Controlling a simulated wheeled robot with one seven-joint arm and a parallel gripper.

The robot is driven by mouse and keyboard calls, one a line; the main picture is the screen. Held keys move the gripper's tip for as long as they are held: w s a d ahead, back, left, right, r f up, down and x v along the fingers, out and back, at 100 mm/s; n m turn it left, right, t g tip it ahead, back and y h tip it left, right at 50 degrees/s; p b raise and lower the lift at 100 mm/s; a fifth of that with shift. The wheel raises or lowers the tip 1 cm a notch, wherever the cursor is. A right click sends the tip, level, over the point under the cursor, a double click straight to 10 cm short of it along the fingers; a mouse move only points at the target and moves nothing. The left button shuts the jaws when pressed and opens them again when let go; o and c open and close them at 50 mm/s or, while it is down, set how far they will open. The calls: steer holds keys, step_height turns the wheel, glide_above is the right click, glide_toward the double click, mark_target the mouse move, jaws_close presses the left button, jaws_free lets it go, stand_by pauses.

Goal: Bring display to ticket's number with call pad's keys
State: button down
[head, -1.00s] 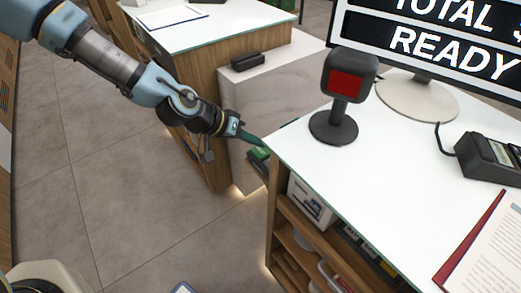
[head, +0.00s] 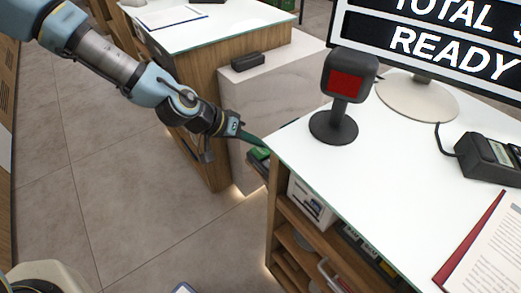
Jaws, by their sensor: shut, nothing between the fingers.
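My gripper (head: 253,139) reaches down from the upper left to the near-left corner of the white-topped counter. Its thin greenish fingers are shut, and their tips are partly lost against the counter edge. A large monitor (head: 425,42) at the upper right reads "TOTAL $" and "READY", cut off by the frame. No number shows on it, and I cannot tell whether it is the task's display. I cannot make out a ticket or a call pad with keys in this view.
A black scanner (head: 346,90) with a red window stands on the white counter (head: 385,160), near the gripper. A card terminal (head: 490,158) and an open red-edged booklet (head: 490,250) lie to the right. A small black box (head: 248,61) sits on the lower marble counter.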

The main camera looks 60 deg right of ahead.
mark_target(256, 152)
stand_by(0.4)
steer(key=shift+f+b, duration=0.35)
steer(key=shift+f, duration=0.05)
steer(key=shift+f+b, duration=0.4)
steer(key=shift+f, duration=0.1)
stand_by(0.5)
steer(key=shift+r, duration=0.1)
steer(key=shift+r+p, duration=0.65)
steer(key=shift+r, duration=0.2)
steer(key=shift+r+p, duration=1.8)
steer(key=shift+r, duration=0.7)
